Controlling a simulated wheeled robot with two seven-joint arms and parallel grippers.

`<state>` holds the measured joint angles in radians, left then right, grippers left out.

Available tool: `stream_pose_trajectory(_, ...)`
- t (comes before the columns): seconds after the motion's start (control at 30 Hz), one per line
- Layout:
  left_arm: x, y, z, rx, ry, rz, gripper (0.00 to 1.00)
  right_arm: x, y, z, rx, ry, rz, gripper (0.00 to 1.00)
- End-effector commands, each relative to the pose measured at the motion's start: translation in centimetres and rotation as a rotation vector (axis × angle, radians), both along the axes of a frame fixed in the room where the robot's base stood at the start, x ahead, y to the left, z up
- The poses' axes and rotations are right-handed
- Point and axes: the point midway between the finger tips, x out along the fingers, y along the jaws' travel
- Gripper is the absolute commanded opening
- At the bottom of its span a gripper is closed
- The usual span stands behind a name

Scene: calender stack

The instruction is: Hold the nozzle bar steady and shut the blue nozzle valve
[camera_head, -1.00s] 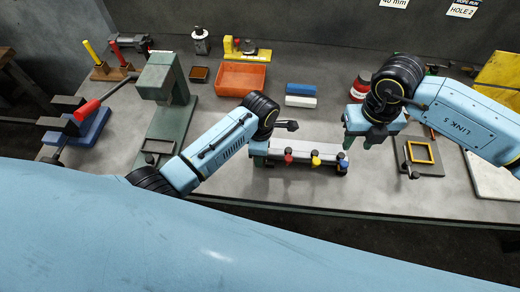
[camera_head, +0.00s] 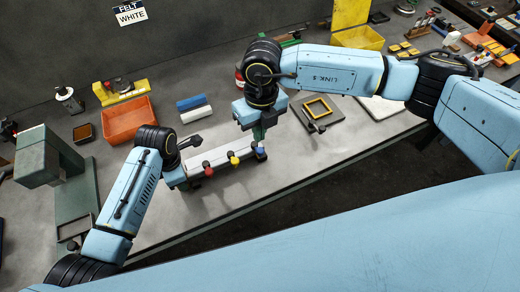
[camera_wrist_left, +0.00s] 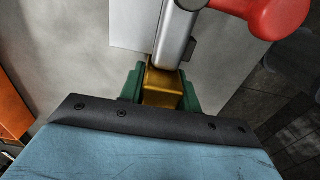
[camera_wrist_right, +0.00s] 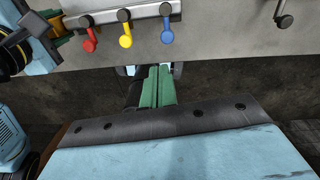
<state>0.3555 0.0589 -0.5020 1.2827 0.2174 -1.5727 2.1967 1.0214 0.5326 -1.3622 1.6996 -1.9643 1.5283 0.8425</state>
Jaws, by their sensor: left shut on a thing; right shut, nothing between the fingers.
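The nozzle bar (camera_head: 222,164), a pale rail with red (camera_head: 208,169), yellow (camera_head: 234,160) and blue (camera_head: 261,151) valves along its front, lies on the bench. My left gripper (camera_head: 182,182) is at the bar's left end. In the left wrist view its green fingers are shut on a brass block (camera_wrist_left: 163,88) at the end of the silver bar (camera_wrist_left: 178,35). My right gripper (camera_head: 258,138) is shut and empty, just above the blue valve. In the right wrist view the blue valve's lever (camera_wrist_right: 167,28) shows beyond the shut fingertips (camera_wrist_right: 158,70); I cannot tell whether they touch.
An orange bin (camera_head: 126,120) and blue and white blocks (camera_head: 194,103) lie behind the bar. A yellow frame on a dark plate (camera_head: 318,108) is to the right. A green press (camera_head: 55,165) stands at the left. The bench's front edge runs close to the bar.

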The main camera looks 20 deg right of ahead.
Motion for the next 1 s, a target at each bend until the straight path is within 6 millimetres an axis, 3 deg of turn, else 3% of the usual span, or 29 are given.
stream_pose_trajectory(0.23, 0.0, 0.0, 0.0, -0.001, 0.0, 0.0, 0.0, -7.4, 3.1, -2.2, 0.267, 0.384, -0.191, 0.0)
stream_pose_trajectory(0.4, 0.0, 0.0, 0.0, -0.001, 0.0, 0.0, 0.0, -11.6, 5.4, -1.3, 0.474, 0.694, -0.396, 0.0)
stream_pose_trajectory(0.5, 0.0, 0.0, 0.0, -0.001, 0.0, 0.0, 0.0, -13.0, 6.4, -0.3, 0.585, 0.873, -0.53, 0.0)
stream_pose_trajectory(0.77, 0.0, 0.0, 0.0, -0.001, 0.0, 0.0, 0.0, -13.1, 6.9, 2.5, 0.837, 1.328, -0.937, 0.0)
stream_pose_trajectory(1.0, 0.0, 0.0, 0.0, -0.001, 0.0, 0.0, 0.0, -10.1, 4.0, 2.9, 1.016, 1.728, -1.362, 0.0)
